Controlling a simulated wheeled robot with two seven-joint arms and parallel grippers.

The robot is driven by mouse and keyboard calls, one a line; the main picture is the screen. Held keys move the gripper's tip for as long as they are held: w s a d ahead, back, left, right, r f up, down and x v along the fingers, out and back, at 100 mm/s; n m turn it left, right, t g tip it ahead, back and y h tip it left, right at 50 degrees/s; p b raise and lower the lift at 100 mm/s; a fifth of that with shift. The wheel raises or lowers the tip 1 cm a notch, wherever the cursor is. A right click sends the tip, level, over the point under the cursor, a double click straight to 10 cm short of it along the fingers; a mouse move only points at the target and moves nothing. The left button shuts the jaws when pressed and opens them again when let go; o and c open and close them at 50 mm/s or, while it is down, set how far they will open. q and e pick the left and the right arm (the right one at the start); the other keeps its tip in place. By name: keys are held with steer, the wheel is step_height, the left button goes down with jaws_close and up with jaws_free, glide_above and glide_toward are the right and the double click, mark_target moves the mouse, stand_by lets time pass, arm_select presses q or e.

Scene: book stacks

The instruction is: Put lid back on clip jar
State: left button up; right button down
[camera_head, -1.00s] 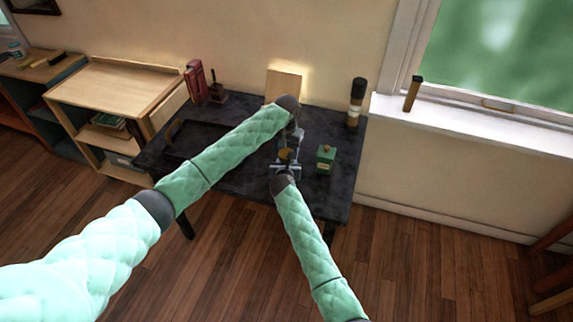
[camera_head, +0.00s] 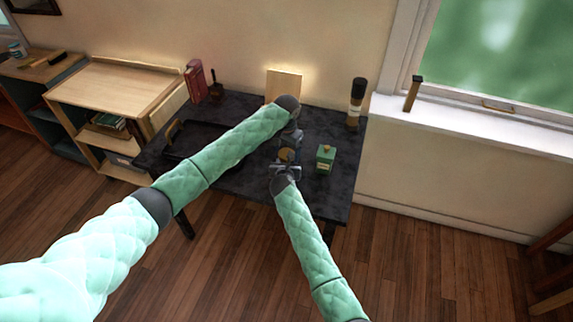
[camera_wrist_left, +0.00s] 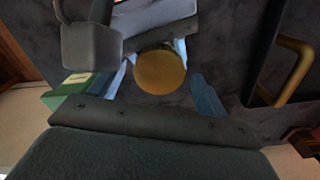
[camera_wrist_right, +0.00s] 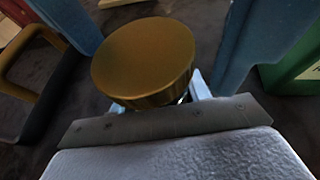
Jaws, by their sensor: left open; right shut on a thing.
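The round gold lid (camera_wrist_right: 145,58) lies level between the grippers; it also shows in the left wrist view (camera_wrist_left: 160,72) and small in the head view (camera_head: 286,155). Beneath it, a pale sliver of the clip jar (camera_wrist_right: 184,99) shows; most of the jar is hidden. I cannot tell whether the lid is seated. My right gripper (camera_head: 285,168) is shut on the clip jar just under the lid. My left gripper (camera_head: 291,138) is open above, its blue fingers either side of the lid and apart from it.
The dark desk (camera_head: 250,187) carries a green box (camera_head: 325,158) just right of the grippers. A dark tray with a gold handle (camera_wrist_left: 297,70) lies on the left. Red books (camera_head: 195,82) and a dark bottle (camera_head: 355,102) stand at the back. The front right of the desk is clear.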

arm_select(q)
steer(key=shift+r, duration=2.25)
steer(key=shift+c, duration=0.5)
steer(key=shift+w+r, duration=0.1)
steer(key=shift+r, duration=0.05)
steer(key=shift+t+y, duration=0.3)
steer(key=r, duration=0.1)
steer(key=w+a+r, duration=0.1)
steer(key=w+r, duration=0.1)
steer(key=shift+a+r, duration=0.25)
steer(key=shift+a, duration=0.05)
steer(key=n, duration=0.1)
steer(key=s+d+n, duration=0.1)
steer(key=n, duration=0.1)
steer(key=s+n, duration=0.1)
steer(key=shift+d+f, duration=0.15)
steer(key=shift+f, duration=0.15)
steer(key=n, duration=0.2)
steer(key=shift+s+d+n, duration=0.15)
steer(key=shift+n, duration=0.95)
